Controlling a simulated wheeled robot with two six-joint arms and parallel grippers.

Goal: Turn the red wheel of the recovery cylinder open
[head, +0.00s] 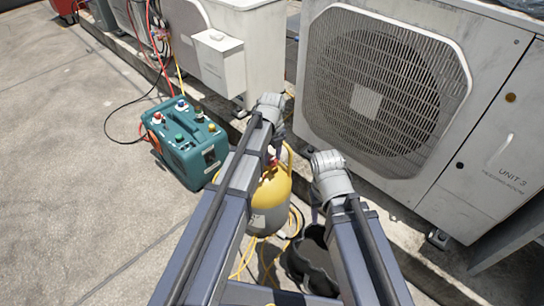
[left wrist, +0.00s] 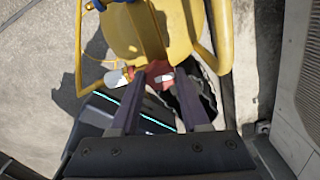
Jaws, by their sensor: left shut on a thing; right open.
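The yellow recovery cylinder (head: 268,190) stands upright on the ground between my two arms, its lower part grey. Its top and curved yellow handle frame fill the upper part of the left wrist view (left wrist: 130,30). The red wheel (left wrist: 156,70) sits on the cylinder's top, inside the frame. My left gripper (left wrist: 158,84) is shut on the red wheel, one dark finger on each side. In the head view my left arm hides most of this grip. My right arm rises to the right of the cylinder, but its gripper's fingers do not show.
A teal recovery machine (head: 186,145) with hoses stands left of the cylinder. A dark open container (head: 312,262) and yellow hose loops are by the cylinder's base. A large condenser unit (head: 390,95) stands close behind on the right. Concrete at left is clear.

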